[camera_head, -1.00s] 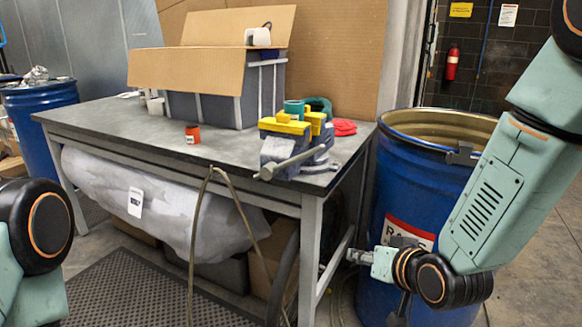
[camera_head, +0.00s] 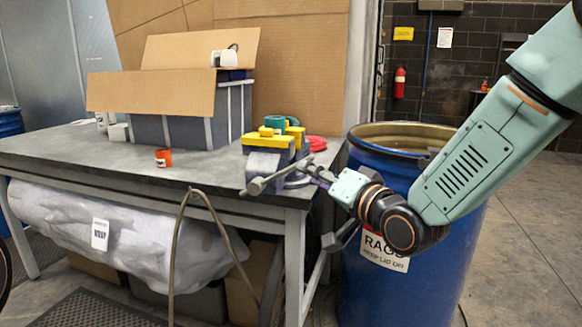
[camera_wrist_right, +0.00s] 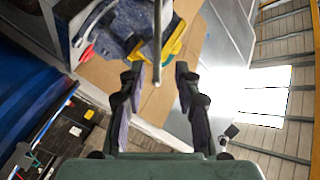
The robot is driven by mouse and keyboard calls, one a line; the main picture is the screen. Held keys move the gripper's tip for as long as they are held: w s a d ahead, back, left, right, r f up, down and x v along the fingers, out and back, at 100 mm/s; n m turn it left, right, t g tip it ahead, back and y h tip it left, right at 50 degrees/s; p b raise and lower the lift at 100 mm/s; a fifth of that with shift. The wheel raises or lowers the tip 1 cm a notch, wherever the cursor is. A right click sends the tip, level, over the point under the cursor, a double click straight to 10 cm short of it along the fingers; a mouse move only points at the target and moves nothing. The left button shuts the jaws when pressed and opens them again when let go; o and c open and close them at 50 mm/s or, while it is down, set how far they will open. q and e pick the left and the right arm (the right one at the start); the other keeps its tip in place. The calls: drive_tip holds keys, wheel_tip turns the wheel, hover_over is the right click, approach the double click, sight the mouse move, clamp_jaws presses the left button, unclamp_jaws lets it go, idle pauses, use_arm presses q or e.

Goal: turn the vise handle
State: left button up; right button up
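The vise (camera_head: 268,160), blue-grey with yellow jaws, sits at the table's right front corner. Its grey bar handle (camera_head: 262,184) slants out past the table edge and ends in a knob. My right gripper (camera_head: 312,172) is beside the vise on its right, at about handle height. In the right wrist view, the right gripper (camera_wrist_right: 160,70) is open, its two dark fingers apart. The handle (camera_wrist_right: 157,38) appears in the gap between the fingertips in that view, and I cannot tell if it touches either finger. My left gripper is out of view.
A blue drum (camera_head: 405,250) stands right of the table (camera_head: 60,150), under my right arm. A cardboard-flapped box (camera_head: 180,130) and an orange can (camera_head: 163,158) are on the table. A hose (camera_head: 177,245) hangs over the front edge.

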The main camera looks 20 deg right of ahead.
sight(275, 177)
drive_tip(key=b+x, duration=0.1)
drive_tip(key=x, duration=0.6)
drive_tip(key=shift+d+f, duration=0.1)
drive_tip(key=shift+d, duration=0.05)
drive_tip(key=shift+w, duration=0.15)
clamp_jaws()
idle(0.5)
